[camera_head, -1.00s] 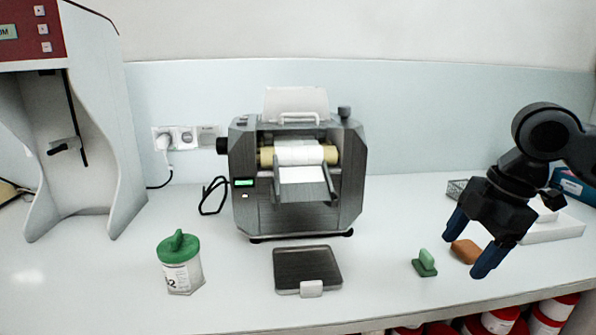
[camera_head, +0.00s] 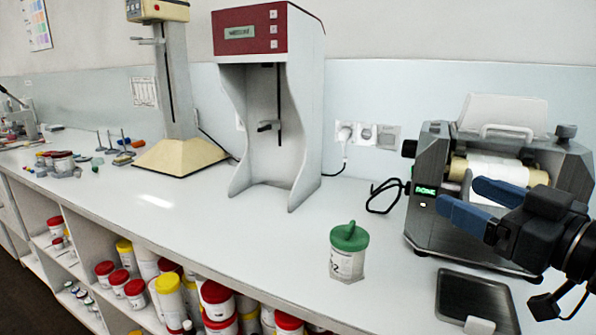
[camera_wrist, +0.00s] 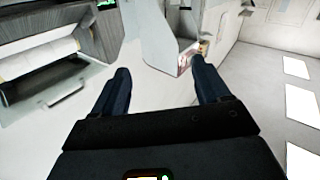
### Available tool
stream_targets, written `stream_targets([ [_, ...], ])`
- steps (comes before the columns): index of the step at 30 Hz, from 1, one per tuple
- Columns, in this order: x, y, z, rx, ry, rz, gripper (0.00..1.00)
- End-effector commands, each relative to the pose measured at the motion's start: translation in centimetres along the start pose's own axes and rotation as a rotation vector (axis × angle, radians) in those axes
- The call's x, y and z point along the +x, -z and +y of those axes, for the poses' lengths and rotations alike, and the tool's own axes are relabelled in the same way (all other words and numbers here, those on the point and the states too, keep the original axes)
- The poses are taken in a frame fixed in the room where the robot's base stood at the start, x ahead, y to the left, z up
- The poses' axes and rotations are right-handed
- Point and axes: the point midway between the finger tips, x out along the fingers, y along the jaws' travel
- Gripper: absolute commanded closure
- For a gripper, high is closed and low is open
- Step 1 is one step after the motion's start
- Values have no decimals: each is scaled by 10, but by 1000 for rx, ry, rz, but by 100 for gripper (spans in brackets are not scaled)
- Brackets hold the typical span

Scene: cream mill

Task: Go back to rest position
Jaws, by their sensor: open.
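My gripper (camera_head: 478,203) is at the right of the head view, in front of the grey roller mill (camera_head: 437,165). Its two blue fingers point left and are spread apart with nothing between them. In the wrist view the fingers (camera_wrist: 160,92) are also apart and empty, with the bench top beyond them. The mill's white roller (camera_wrist: 38,62) shows at the left of the wrist view. Part of the mill is hidden behind my gripper in the head view.
A jar with a green lid (camera_head: 348,252) stands on the bench left of the mill. A dark scale (camera_head: 474,300) lies below my gripper. A tall red-topped machine (camera_head: 262,100) and a beige-based stand (camera_head: 180,157) are further left. Shelves below hold several tubs (camera_head: 217,300).

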Motion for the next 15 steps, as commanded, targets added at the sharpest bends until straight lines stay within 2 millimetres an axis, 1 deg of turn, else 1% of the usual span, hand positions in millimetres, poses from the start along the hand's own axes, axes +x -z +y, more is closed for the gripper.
stream_targets([
  [1, 3, -3, -10, 60, -22, 34, 25],
  [5, 3, -14, -26, 194, -103, 103, 25],
  [8, -2, -29, -40, 290, -165, 132, 25],
  [11, -10, -49, -56, 375, -229, 141, 25],
  [15, -31, -82, -82, 469, -315, 124, 25],
])
